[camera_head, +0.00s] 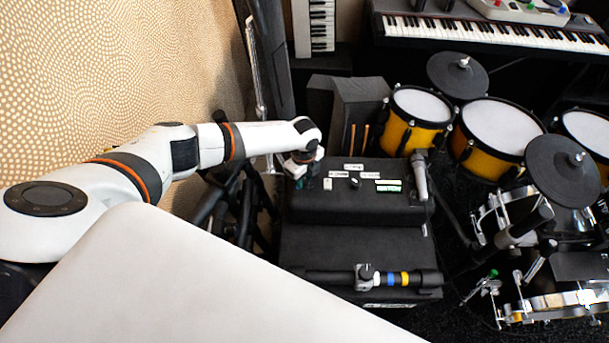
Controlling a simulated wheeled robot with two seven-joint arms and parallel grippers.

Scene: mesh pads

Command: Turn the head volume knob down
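A dark box with a flat top (335,208), which looks like the amplifier head, stands in the middle. Several small white labels and a green one (388,188) lie on its top. A small dark knob (355,183) shows among the labels; the label text is too small to read, so I cannot tell which knob is the head volume. My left gripper (309,178) points down over the left back part of the box, left of the labels and apart from the dark knob. Its fingers are small and dark, and their opening cannot be made out. My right gripper is not in view.
A microphone (420,175) lies at the box's right edge. A dark bar with blue and yellow bands (410,278) lies in front. Yellow drums (495,135) and cymbals (565,168) crowd the right. A keyboard (500,35) stands behind. A patterned wall (110,70) is left.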

